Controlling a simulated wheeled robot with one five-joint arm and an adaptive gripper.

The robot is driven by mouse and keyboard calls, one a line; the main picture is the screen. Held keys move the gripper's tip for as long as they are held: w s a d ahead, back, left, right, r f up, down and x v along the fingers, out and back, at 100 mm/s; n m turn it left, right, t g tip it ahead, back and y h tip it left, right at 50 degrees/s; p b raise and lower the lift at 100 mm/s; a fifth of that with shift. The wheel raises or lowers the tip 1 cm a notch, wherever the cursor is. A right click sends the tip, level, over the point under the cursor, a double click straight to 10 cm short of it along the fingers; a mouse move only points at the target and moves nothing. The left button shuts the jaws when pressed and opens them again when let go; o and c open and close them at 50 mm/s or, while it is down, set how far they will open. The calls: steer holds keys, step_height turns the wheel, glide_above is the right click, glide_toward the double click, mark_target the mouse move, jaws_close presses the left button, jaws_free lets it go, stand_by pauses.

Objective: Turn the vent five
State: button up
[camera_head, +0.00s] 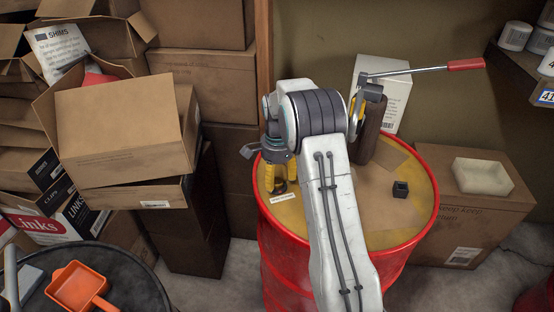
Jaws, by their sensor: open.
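A red drum (285,262) with a yellowish top stands in the middle. My gripper (280,176), with yellow fingers, points down over the left of the drum top. It looks open. A small dark ring-like part (280,187) shows at the fingertips; I cannot tell whether it is touched, or whether it is a vent. A small white label (283,198) lies just below it on the top, its print too small to read. No vent marked five can be made out. My arm hides the middle of the drum top.
A crank with a red handle (466,64) rises over the back of the drum beside a dark brown post (368,135). A small black block (400,189) sits on the top's right. Cardboard boxes (125,125) crowd the left; a black drum (120,275) with an orange scoop (76,287) stands front left.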

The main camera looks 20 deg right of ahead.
mark_target(276, 177)
step_height(276, 177, up, 10)
stand_by(0.5)
stand_by(0.5)
